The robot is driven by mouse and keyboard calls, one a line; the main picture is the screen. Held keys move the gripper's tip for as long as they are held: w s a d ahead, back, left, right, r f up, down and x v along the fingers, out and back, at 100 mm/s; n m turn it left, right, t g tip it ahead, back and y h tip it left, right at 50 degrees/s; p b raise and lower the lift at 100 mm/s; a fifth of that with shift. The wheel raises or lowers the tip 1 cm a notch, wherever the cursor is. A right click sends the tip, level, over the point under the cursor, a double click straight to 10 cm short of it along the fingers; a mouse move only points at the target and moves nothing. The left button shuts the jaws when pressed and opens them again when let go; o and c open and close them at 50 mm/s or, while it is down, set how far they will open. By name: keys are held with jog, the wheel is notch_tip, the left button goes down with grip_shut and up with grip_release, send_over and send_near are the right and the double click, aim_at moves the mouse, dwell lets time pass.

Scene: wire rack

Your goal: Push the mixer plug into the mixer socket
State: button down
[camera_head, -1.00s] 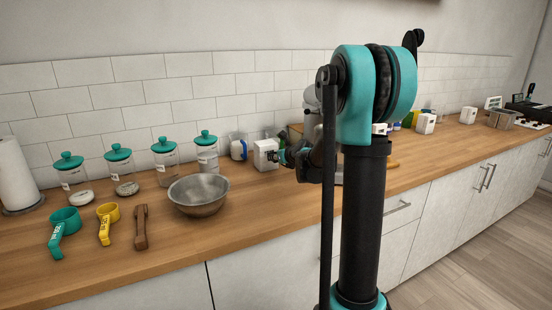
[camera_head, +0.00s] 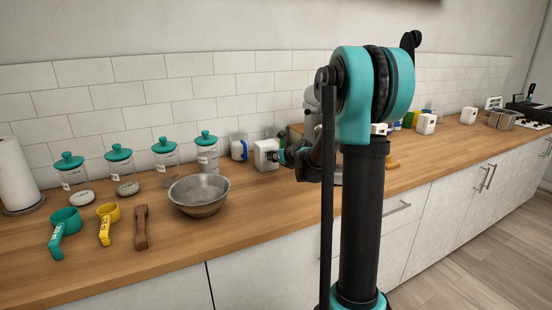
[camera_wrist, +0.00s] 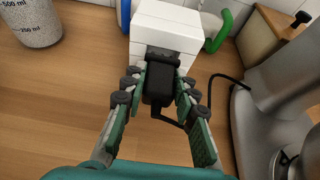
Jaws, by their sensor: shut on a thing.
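The mixer socket is a white box (camera_wrist: 168,28) at the top middle of the wrist view, with a dark recess on its near face. It also shows on the counter in the head view (camera_head: 265,153). The black mixer plug (camera_wrist: 158,86) is between the fingers of my gripper (camera_wrist: 160,82), which is shut on it. The plug's far end meets the dark recess. How deep it sits is hidden. A thin black cord (camera_wrist: 222,77) curves right from the plug toward the grey mixer (camera_wrist: 272,92).
A metal bowl (camera_head: 198,194) and several teal-lidded jars are farther left on the counter. Bare counter (camera_wrist: 50,100) lies left of my gripper.

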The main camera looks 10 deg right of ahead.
jog(key=shift+w+a+r, duration=0.1)
jog(key=shift+w+a, duration=0.15)
jog(key=shift+w, duration=0.6)
dwell(1.1)
jog(key=c, duration=1.1)
grip_release()
jog(key=shift+v, duration=3)
jog(key=shift+s, duration=0.15)
